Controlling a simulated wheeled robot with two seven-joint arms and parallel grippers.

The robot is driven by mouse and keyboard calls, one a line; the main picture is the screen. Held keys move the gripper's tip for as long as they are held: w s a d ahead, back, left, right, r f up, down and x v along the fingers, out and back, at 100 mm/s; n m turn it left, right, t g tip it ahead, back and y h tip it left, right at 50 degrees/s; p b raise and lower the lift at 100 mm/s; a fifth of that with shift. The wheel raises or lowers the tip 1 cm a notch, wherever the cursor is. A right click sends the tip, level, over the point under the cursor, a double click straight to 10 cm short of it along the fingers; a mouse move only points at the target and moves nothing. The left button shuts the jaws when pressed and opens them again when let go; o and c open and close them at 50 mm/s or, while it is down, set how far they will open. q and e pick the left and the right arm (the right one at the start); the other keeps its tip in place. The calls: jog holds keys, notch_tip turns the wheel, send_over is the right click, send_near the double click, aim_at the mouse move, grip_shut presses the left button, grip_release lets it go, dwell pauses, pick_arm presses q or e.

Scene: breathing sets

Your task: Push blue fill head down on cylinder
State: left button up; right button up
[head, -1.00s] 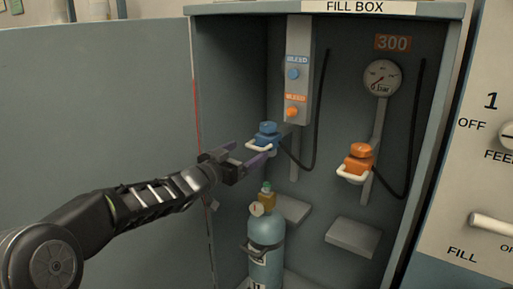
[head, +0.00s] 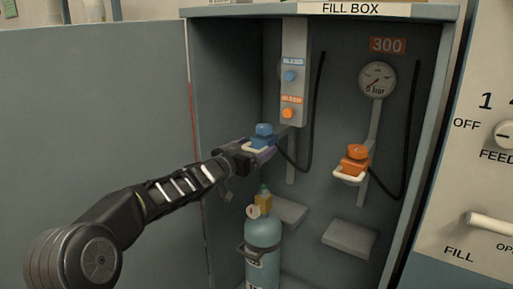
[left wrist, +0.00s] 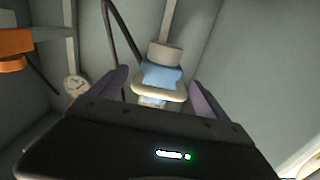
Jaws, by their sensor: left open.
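The blue fill head (head: 263,136) hangs on its bracket inside the fill box, above the cylinder and apart from it. It also shows in the left wrist view (left wrist: 160,76), with its pale handle loop facing my gripper. My left gripper (head: 255,152) is open at the blue fill head, with its purple fingers (left wrist: 158,92) one on each side of it. I cannot tell whether they touch it. The light blue cylinder (head: 263,236) stands upright below, with a yellow valve and a small gauge on top. My right gripper is not in view.
The orange fill head (head: 354,158) hangs to the right under a pressure gauge (head: 377,79). Black hoses hang beside both heads. A grey shelf block (head: 290,211) is right of the cylinder top, another (head: 350,237) farther right. The open door (head: 90,110) is at left.

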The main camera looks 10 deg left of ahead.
pick_arm(q)
jog(key=shift+w+d, duration=0.2)
jog(key=shift+w, duration=0.3)
grip_shut()
dwell(0.8)
